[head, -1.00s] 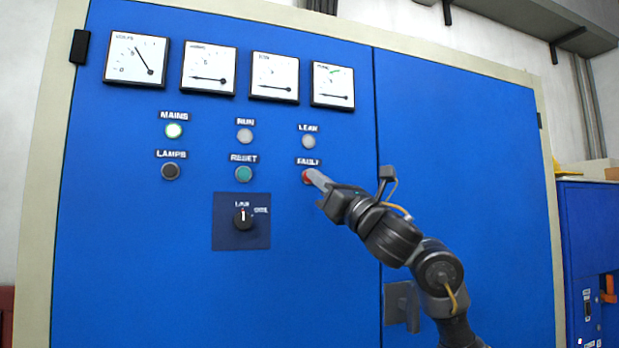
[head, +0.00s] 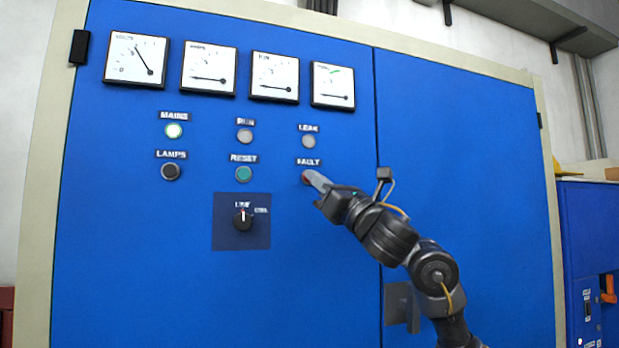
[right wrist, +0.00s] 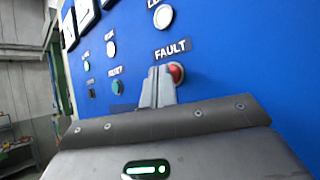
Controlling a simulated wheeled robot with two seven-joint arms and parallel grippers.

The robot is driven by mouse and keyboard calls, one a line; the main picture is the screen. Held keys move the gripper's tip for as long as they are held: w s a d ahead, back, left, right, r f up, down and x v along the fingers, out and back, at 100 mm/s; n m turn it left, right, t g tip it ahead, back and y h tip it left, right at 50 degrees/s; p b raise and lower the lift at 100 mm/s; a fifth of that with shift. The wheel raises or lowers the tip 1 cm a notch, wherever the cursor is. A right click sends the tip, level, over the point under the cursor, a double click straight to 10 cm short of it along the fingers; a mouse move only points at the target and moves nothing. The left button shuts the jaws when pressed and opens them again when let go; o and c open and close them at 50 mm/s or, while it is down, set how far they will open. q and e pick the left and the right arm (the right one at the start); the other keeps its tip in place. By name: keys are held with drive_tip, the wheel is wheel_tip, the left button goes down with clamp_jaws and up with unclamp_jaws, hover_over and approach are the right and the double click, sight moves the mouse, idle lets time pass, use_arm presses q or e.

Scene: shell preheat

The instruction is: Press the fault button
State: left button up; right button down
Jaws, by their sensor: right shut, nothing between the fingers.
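The red fault button (head: 305,178) sits under the FAULT label (head: 308,162) on the blue cabinet door. It also shows in the right wrist view (right wrist: 177,72), just right of and behind the fingertips. My right gripper (head: 312,177) is shut and empty. Its grey fingertips (right wrist: 158,84) are at the button and partly cover it in the head view. I cannot tell whether they touch it or whether it is pushed in. My left gripper is not in view.
Nearby on the door are the green reset button (head: 243,174), the black lamps button (head: 171,172), the lit mains lamp (head: 173,131) and a rotary switch (head: 242,219). Several gauges (head: 275,77) line the top.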

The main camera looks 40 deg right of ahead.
drive_tip(key=shift+w+d, duration=0.15)
drive_tip(key=shift+w, duration=0.25)
idle(0.7)
drive_tip(key=shift+s, duration=0.2)
drive_tip(key=shift+s+a, duration=0.25)
drive_tip(key=shift+s, duration=0.35)
drive_tip(key=shift+s+a+p, duration=0.1)
drive_tip(key=shift+s+a, duration=0.2)
drive_tip(key=shift+s, duration=0.5)
drive_tip(key=shift+s+a+p, duration=0.1)
drive_tip(key=shift+s+a, duration=0.15)
drive_tip(key=shift+s, duration=0.55)
drive_tip(key=shift+s+a+p, duration=0.1)
drive_tip(key=shift+s+a, duration=0.2)
drive_tip(key=shift+s, duration=0.5)
drive_tip(key=shift+w, duration=0.1)
